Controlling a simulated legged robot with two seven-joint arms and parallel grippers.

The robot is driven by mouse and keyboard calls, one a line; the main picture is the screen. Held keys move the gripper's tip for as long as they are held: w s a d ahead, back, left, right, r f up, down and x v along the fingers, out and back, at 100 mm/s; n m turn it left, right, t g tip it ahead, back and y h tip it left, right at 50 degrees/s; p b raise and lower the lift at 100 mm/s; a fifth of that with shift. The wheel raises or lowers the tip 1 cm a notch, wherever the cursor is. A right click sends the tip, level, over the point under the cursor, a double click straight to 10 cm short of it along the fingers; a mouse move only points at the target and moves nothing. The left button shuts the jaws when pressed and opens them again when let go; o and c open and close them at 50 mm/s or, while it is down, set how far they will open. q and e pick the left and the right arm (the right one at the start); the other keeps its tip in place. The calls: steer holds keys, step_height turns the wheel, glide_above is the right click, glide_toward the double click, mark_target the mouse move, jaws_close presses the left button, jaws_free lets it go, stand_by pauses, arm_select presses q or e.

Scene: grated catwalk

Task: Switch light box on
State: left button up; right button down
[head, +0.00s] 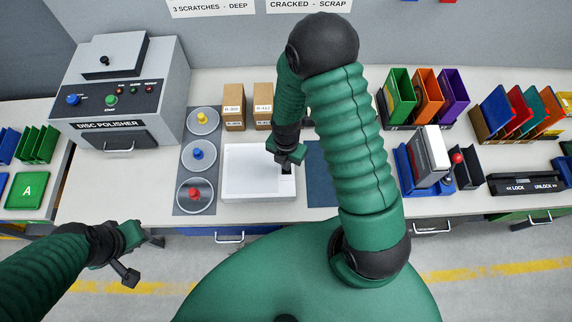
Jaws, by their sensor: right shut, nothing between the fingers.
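The light box (250,188) is a flat white box with a pale panel, lying on the bench in the middle of the head view. I cannot tell whether its panel is lit. My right gripper (286,168) is shut and empty, pointing down at the right end of the box. Its fingertips are over or on that end, and contact cannot be told. The gripper hides that part of the box, so no switch shows clearly. My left gripper (141,258) is open and empty, low in front of the bench at the left, away from the box.
A tray with three discs (198,155) with yellow, blue and red knobs is just left of the box. Two brown cartons (234,108) stand behind it, a dark blue mat (320,172) right. The disc polisher (120,90) stands left; coloured holders (427,95) and a lock slider (525,184) right.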

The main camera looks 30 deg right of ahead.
steer(key=shift+f+b, duration=0.55)
steer(key=shift+f, duration=0.25)
stand_by(0.9)
step_height(320, 180, up, 7)
steer(key=p, duration=0.6)
